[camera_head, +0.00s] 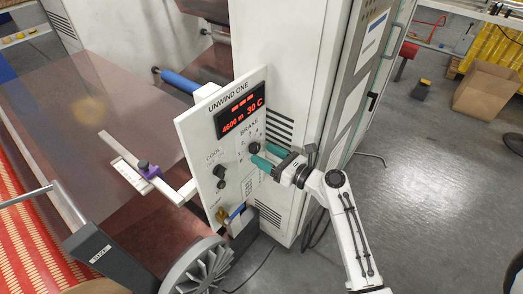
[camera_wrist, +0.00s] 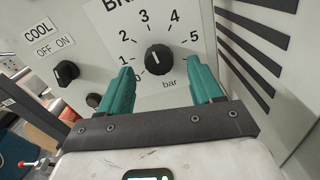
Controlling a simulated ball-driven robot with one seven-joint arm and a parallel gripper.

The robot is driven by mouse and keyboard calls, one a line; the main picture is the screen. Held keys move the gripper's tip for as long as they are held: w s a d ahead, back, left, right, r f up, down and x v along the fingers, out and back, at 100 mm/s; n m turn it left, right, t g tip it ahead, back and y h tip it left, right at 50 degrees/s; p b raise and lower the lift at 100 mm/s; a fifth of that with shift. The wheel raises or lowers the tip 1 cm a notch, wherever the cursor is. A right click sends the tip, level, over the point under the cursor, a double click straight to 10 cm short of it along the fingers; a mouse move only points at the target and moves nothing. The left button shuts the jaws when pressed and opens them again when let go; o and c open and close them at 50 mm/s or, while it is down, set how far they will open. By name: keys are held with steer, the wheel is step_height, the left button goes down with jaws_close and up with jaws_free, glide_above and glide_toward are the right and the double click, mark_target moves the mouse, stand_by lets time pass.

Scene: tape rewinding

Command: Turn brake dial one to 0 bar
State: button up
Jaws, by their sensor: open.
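The brake dial (camera_wrist: 158,60) is a black round knob on the white panel, with a scale from 0 to 5 bar around it. Its short white mark looks roughly upright, near the 3, but the exact reading is hard to tell. In the head view the dial (camera_head: 253,148) is on the UNWIND ONE panel (camera_head: 193,129), under the red display. My gripper (camera_wrist: 163,80) is open, its teal fingers on the left and right below the dial, with nothing between them. In the head view my gripper (camera_head: 262,157) is close to the panel, just below and right of the dial.
A black COOL switch (camera_wrist: 67,73) marked OFF and ON is left of the dial. A vented white cabinet (camera_head: 283,60) stands behind and to the right of the panel. A cardboard box (camera_head: 487,92) is on the floor at the far right; the floor between is mostly clear.

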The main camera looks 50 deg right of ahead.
steer(key=shift+w, duration=1.15)
steer(key=shift+c, duration=0.4)
steer(key=c, duration=1)
steer(key=shift+o, duration=0.2)
